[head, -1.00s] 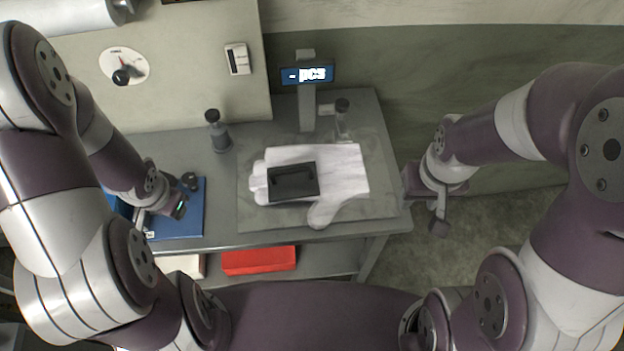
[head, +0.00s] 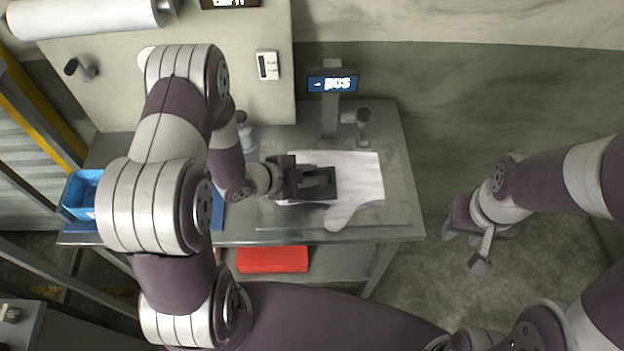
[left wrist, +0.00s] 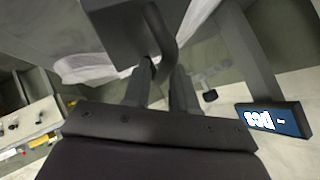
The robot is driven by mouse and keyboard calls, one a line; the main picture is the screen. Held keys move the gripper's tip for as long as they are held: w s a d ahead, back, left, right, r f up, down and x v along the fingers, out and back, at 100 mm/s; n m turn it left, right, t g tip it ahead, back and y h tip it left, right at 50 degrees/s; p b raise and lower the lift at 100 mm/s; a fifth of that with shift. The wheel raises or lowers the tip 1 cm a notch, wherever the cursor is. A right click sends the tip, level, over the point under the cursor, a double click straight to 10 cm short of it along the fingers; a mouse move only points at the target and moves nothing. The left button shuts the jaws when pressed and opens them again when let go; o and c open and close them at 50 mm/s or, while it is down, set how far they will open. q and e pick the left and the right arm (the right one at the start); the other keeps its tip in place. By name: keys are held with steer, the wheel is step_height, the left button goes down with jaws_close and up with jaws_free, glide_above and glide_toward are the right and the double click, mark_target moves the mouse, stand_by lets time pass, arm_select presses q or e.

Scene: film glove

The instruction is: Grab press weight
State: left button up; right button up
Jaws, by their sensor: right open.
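The press weight (head: 320,190), a dark block with a raised handle, lies on the white glove (head: 358,172) on the table. My left gripper (head: 297,180) is at the weight's left side, at its handle. In the left wrist view the weight (left wrist: 115,25) and its curved handle are close in front of the fingers (left wrist: 160,80). The fingers stand apart with the handle at or between their tips; I cannot tell whether they grip it. My right gripper (head: 478,243) is open and empty, off the table's right side.
A scale display (head: 333,83) on a post stands behind the glove. Dark-topped bottles (head: 245,133) stand at the back of the table. A blue bin (head: 82,195) is at far left. A red box (head: 272,259) lies on the lower shelf.

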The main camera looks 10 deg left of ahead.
arm_select(q)
steer(key=shift+x, duration=0.95)
steer(key=shift+a+r, duration=0.1)
steer(key=shift+a, duration=0.05)
jaws_close()
steer(key=shift+w, duration=0.1)
steer(key=shift+r, duration=0.1)
